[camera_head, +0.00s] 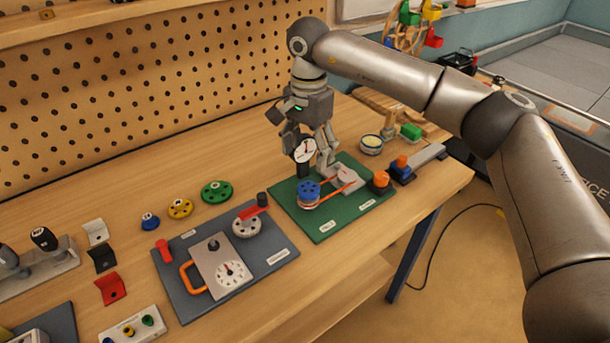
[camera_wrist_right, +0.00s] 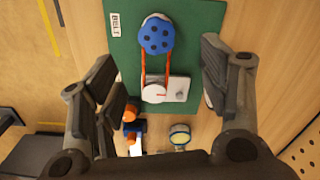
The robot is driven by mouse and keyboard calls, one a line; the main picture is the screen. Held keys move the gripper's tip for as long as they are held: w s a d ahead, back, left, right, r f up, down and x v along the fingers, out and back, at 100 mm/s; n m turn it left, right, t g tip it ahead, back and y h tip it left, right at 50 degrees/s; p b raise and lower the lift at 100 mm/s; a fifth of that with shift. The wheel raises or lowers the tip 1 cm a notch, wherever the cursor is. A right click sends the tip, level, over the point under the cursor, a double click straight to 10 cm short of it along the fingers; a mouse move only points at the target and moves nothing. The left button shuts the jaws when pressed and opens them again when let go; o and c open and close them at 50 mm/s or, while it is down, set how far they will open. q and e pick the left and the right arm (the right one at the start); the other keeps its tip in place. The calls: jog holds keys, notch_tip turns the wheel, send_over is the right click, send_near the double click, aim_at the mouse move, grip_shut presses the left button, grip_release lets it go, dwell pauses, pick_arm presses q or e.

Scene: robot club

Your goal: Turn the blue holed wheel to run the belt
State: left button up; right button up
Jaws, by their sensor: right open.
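The blue holed wheel (camera_head: 308,190) stands on the green board (camera_head: 318,229) in the head view. In the right wrist view the wheel (camera_wrist_right: 156,35) is near the top middle, with an orange belt (camera_wrist_right: 143,70) running from it to a white pulley (camera_wrist_right: 154,93). My right gripper (camera_head: 313,160) is over the back of the green board, behind the wheel and apart from it. Its fingers are spread wide and empty in the right wrist view (camera_wrist_right: 170,85). My left gripper is out of view.
Orange and blue knobbed parts (camera_head: 401,171) sit right of the board. A grey board (camera_head: 276,275) with a lever and dial lies to the left. A pegboard (camera_head: 130,90) rises behind the table.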

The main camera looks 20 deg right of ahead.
aim_at(308, 187)
jog(key=f, duration=0.1)
jog(key=s+f, duration=0.1)
jog(key=f, duration=0.1)
jog(key=shift+p, duration=0.3)
notch_tip(308, 187, down, 3)
jog(key=shift+w+f+p, duration=0.15)
jog(key=shift+p, duration=0.15)
jog(key=shift+f, duration=1.6)
jog(key=shift+w, duration=0.1)
jog(key=c, duration=1)
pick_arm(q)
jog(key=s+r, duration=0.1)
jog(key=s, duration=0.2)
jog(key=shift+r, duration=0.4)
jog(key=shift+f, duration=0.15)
